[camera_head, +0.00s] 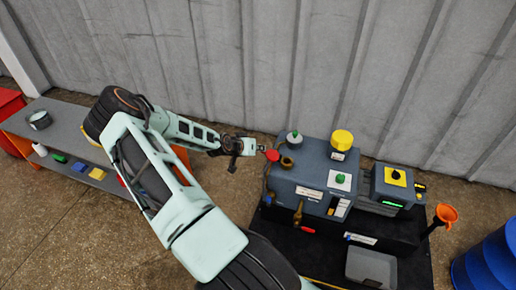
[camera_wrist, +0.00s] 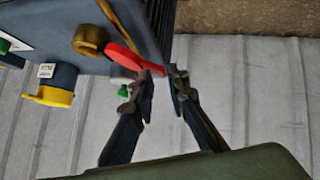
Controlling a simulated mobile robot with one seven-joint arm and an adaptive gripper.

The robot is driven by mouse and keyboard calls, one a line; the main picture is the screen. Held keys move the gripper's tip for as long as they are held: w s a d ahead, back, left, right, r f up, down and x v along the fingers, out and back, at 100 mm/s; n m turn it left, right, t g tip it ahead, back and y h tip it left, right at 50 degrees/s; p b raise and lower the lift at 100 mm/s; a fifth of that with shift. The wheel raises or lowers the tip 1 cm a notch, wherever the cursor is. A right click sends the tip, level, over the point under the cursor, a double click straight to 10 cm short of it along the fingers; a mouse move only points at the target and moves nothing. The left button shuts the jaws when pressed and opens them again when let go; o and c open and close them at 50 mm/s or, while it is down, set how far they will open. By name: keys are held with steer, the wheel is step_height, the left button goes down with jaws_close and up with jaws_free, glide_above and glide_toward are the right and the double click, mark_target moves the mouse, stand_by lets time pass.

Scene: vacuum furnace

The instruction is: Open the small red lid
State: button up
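The small red lid (camera_head: 271,155) is at the left edge of the grey furnace housing (camera_head: 312,178), beside a round brass port (camera_head: 287,162). In the wrist view the red lid (camera_wrist: 122,57) stands out to the side of the brass port (camera_wrist: 89,40), whose mouth looks uncovered. Its narrow red end reaches toward my fingertips. My gripper (camera_head: 259,148) is just left of the lid in the head view. In the wrist view my gripper (camera_wrist: 164,79) has its two fingers apart, with a gap between the tips. Whether a finger touches the lid is unclear.
A yellow cap (camera_head: 342,139) and a green knob (camera_head: 340,179) are on the housing. A brass valve with a red handle (camera_head: 308,230) is in front. A grey bench (camera_head: 60,125) stands left, a blue barrel (camera_head: 490,262) right. A corrugated wall is close behind.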

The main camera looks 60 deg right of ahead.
steer(key=shift+w+a+f, duration=0.15)
steer(key=shift+a+f, duration=0.1)
steer(key=shift+f, duration=0.25)
steer(key=v, duration=1.2)
steer(key=shift+d+r, duration=0.25)
steer(key=shift+r, duration=0.2)
